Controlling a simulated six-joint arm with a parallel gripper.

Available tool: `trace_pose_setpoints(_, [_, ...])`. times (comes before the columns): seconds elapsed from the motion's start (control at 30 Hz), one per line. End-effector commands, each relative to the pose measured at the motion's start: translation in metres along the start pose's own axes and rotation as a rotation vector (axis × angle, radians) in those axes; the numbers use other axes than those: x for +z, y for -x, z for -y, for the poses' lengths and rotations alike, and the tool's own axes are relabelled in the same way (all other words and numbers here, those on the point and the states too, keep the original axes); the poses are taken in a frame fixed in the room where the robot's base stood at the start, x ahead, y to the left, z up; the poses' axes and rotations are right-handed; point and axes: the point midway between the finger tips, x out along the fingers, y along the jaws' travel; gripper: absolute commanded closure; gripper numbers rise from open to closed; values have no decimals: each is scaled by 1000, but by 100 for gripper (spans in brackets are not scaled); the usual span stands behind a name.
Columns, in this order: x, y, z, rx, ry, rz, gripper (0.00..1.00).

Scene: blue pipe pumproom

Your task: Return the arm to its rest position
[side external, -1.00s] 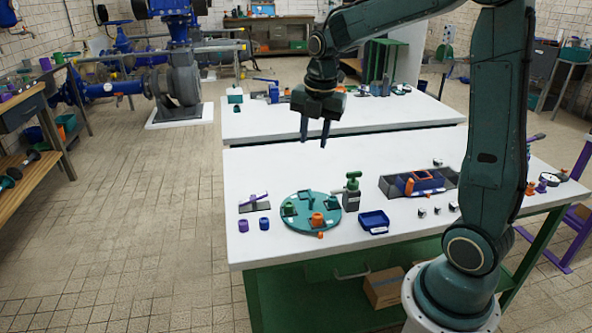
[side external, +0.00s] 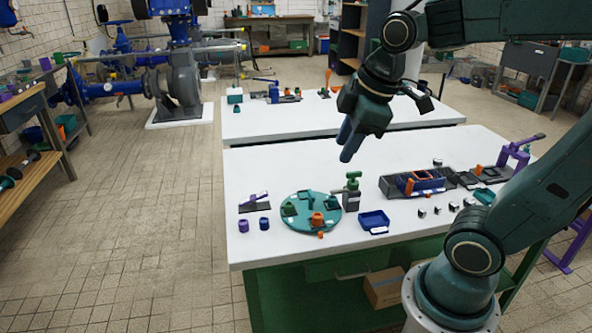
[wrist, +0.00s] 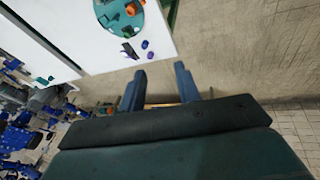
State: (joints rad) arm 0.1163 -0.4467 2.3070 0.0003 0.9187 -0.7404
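My gripper (side external: 348,146) hangs in the air above the white table (side external: 290,165), with its fingers pointing down and slightly left. In the side view its two fingers overlap. In the wrist view the fingers of my gripper (wrist: 160,72) stand apart with nothing between them, so it is open and empty. My forearm reaches in from the upper right, and the upper arm leans to the right from its base.
A green turntable (side external: 290,218), a green-topped pump bottle (side external: 352,192), a blue tray (side external: 373,221) and a dark tray (side external: 397,188) stand on the table. A purple stand (side external: 514,153) is at the right. The table's left end has free room.

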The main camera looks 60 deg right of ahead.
Motion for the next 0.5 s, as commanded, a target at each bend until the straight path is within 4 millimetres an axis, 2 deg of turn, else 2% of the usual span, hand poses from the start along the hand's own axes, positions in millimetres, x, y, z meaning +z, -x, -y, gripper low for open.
trace_pose_setpoints(0.3, [21,13,39,16,-368,-85,67])
trace_pose_setpoints(0.5, [32,15,55,8,-550,-125,67])
